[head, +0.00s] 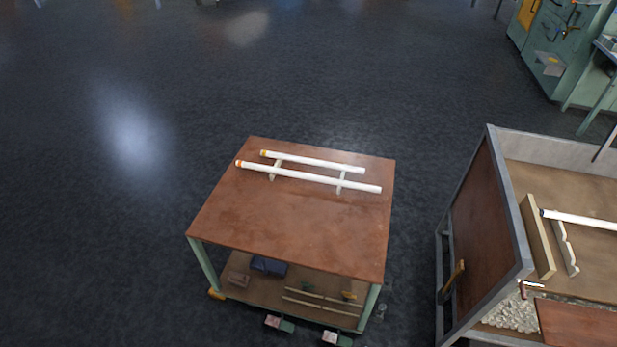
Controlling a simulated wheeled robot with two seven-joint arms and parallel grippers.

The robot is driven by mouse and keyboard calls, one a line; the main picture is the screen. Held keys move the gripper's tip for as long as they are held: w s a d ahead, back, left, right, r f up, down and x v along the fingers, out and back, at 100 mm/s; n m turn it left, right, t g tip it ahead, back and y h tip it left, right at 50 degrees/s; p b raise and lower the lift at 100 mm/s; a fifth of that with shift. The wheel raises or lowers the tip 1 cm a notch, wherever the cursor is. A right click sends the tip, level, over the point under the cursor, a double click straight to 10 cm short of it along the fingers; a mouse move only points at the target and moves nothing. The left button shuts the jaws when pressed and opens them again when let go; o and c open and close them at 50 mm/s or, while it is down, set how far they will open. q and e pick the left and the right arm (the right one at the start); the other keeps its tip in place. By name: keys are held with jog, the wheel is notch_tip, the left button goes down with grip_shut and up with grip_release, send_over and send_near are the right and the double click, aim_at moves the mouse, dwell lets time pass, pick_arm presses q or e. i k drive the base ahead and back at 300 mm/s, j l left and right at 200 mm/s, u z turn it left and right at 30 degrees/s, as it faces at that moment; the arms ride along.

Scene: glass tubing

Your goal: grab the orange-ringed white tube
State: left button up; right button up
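The orange-ringed white tube (310,177) lies near the far side of the brown cart top (290,225). Its orange ring (239,163) is at its left end. It rests across two pale supports and is the nearer and longer of two roughly parallel tubes. The other white tube (315,162), with a yellowish ring at its left end, lies just behind it, with a small gap between them. Neither of my grippers is in the head view, and nothing touches the tubes.
The cart's lower shelf (240,288) holds a dark blue item (269,266) and thin rods. To the right stands a grey-framed bench (482,200) with another white tube (580,218) on a pale support. Dark floor is clear left of and behind the cart. Green cabinets (545,50) stand far right.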

aim_at(357, 186)
jog(key=i+j, duration=0.3)
jog(key=i+j+z, duration=0.15)
jog(key=z, duration=0.15)
jog(key=i+j+z, duration=0.1)
jog(key=j+z, duration=0.5)
jog(key=i+j, duration=0.05)
jog(key=j, duration=0.05)
